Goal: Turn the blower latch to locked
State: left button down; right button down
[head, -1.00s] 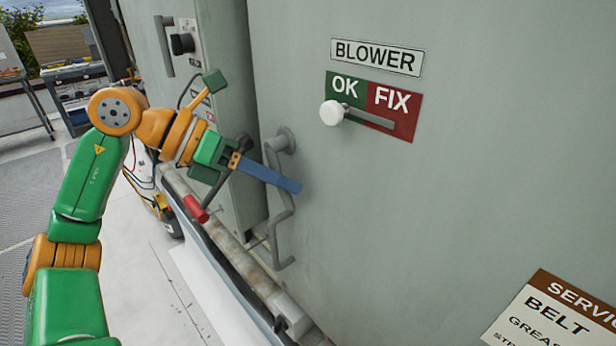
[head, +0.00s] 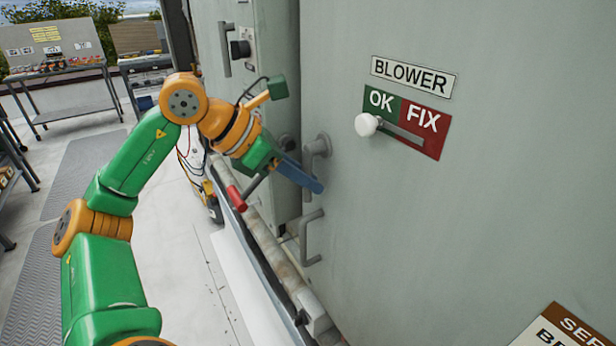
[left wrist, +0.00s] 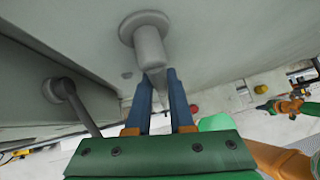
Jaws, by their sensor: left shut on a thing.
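The blower latch has a round grey pivot (head: 318,147) on the big grey door, with a grey lever hanging from it. In the left wrist view the pivot (left wrist: 145,28) is at top centre, and the lever runs down between my blue fingers. My left gripper (head: 308,180) is at the latch, just below the pivot, and is shut on the lever (left wrist: 156,85). Its fingers hide part of the lever in the head view. A green and orange arm (left wrist: 292,105), seemingly my right one, shows small in the left wrist view; its jaw state cannot be made out.
A BLOWER sign (head: 414,77) sits above an OK/FIX plate (head: 432,118) whose white knob (head: 367,125) is at the OK end. A fixed grey door handle (head: 312,235) is below the latch. A red-gripped lever (head: 236,198) is close beside my gripper. Benches stand far left.

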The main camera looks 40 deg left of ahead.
pick_arm(q)
jog(key=shift+r, duration=0.2)
jog(key=c, duration=0.8)
grip_release()
jog(key=shift+f, duration=0.1)
jog(key=v, duration=0.7)
jog(key=shift+s+a+p, duration=0.1)
jog(key=shift+p, duration=0.2)
